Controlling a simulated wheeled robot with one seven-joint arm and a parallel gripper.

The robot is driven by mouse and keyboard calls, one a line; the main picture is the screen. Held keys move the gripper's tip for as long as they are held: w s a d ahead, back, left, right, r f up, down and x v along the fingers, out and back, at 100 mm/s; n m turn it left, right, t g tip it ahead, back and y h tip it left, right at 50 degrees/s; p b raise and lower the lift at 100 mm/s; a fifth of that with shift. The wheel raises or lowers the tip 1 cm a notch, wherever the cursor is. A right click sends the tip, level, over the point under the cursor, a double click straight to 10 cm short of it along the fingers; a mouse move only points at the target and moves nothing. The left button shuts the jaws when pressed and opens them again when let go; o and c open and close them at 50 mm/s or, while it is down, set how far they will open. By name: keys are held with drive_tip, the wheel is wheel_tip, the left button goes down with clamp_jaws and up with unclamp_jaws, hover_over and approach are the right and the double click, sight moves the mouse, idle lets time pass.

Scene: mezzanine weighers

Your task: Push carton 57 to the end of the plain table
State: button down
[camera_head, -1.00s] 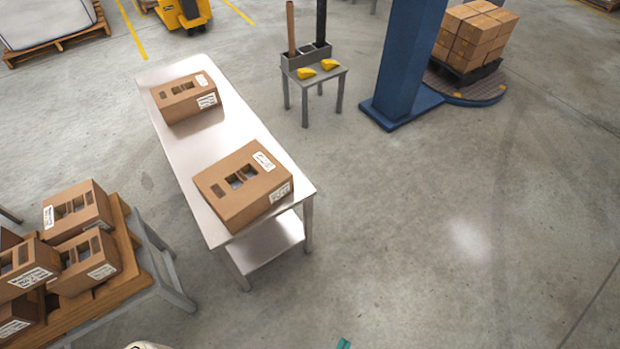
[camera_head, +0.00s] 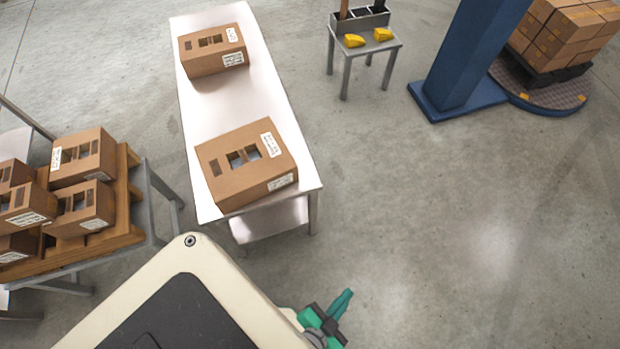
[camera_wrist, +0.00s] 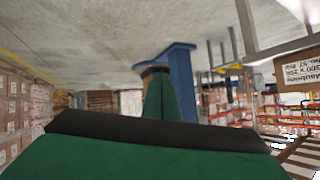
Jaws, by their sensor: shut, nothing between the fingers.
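A plain pale table (camera_head: 186,120) stands left of centre in the head view with two brown cartons on it. The nearer carton (camera_head: 240,185) sits by the table's near end, slightly turned, with white labels and cut-out windows. The farther carton (camera_head: 205,64) sits toward the far end. In the wrist view, which is upside down, a carton label at the right (camera_wrist: 300,70) reads No. 57; it looks like the nearer carton. My gripper (camera_head: 338,304) is shut and empty, beyond the table's near right corner, apart from the cartons. It also shows in the wrist view (camera_wrist: 165,98).
A wooden pallet (camera_head: 125,205) on a grey stand holds several cartons at the left. A small stool (camera_head: 345,60) with yellow items, a blue column (camera_head: 470,65) and a loaded turntable (camera_head: 535,92) stand at the upper right.

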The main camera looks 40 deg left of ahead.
drive_tip(key=w+a+f+m+g+y, duration=0.1)
drive_tip(key=w+a+f+g, duration=0.15)
drive_tip(key=f, duration=0.35)
drive_tip(key=w+a+f+g+y, duration=0.1)
drive_tip(key=a+f+y, duration=0.15)
drive_tip(key=f, duration=0.45)
drive_tip(key=n+g+y, duration=0.3)
drive_tip(key=g+y, duration=0.5)
drive_tip(key=y, duration=0.6)
approach(308, 186)
wheel_tip(308, 186, up, 3)
drive_tip(key=w+d, duration=0.3)
drive_tip(key=a, duration=0.9)
drive_tip(key=shift+s+a+r, duration=0.1)
drive_tip(key=shift+a, duration=0.1)
drive_tip(key=s+a, duration=0.1)
drive_tip(key=a, duration=0.1)
drive_tip(key=shift+s+a+t, duration=0.25)
drive_tip(key=shift+s+a, duration=0.6)
drive_tip(key=shift+a, duration=0.05)
drive_tip(key=shift+d, duration=0.1)
